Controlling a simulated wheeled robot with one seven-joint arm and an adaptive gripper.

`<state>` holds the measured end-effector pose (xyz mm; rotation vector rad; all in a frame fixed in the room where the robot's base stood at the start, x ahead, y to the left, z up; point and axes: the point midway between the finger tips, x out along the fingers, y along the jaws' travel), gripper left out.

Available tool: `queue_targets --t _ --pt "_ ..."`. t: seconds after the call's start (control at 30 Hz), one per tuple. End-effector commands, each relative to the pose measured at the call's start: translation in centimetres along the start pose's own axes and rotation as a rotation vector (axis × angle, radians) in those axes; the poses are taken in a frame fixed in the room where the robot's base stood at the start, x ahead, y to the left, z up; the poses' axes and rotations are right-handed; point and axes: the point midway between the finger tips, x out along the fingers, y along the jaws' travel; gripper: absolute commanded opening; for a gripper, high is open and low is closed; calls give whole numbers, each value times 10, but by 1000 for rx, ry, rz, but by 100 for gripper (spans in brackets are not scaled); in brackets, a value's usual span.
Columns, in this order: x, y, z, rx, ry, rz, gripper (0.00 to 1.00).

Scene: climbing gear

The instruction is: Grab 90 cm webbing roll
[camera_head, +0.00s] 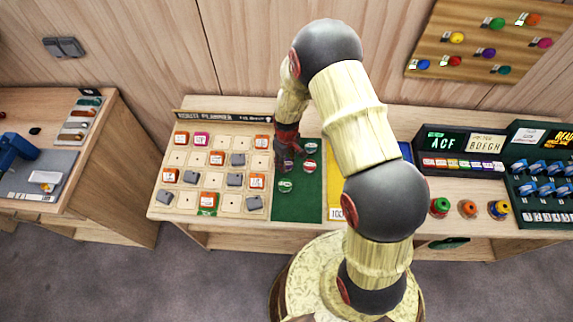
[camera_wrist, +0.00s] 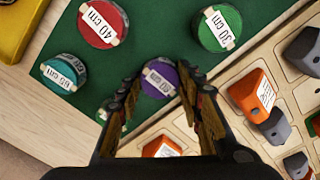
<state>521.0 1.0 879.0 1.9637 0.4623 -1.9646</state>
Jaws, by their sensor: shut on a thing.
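A purple webbing roll (camera_wrist: 159,79) with a white label lies between my gripper's fingertips in the wrist view; its label is hard to read. My gripper (camera_wrist: 160,86) is shut on this roll, with one finger on each side of it. Other rolls on the mat are a red 40 cm roll (camera_wrist: 103,24), a green 30 cm roll (camera_wrist: 220,28) and a teal roll (camera_wrist: 63,73). Another roll is partly hidden behind the left finger.
Left of the mat is a wooden grid board (camera_head: 204,159) with orange and grey blocks. My arm covers part of a yellow mat (camera_head: 334,187) to the right. Coloured spools (camera_head: 468,208) and display boxes (camera_head: 459,146) stand farther right.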

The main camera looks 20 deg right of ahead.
Motion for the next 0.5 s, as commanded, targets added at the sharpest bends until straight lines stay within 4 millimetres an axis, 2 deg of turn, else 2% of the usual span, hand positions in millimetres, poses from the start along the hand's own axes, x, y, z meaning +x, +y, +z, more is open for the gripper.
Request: queue_targets --t 0.17,0.5 --pt "0 0 0 0 0 0 11" --pt "-4 0 -1 0 2 1 11"
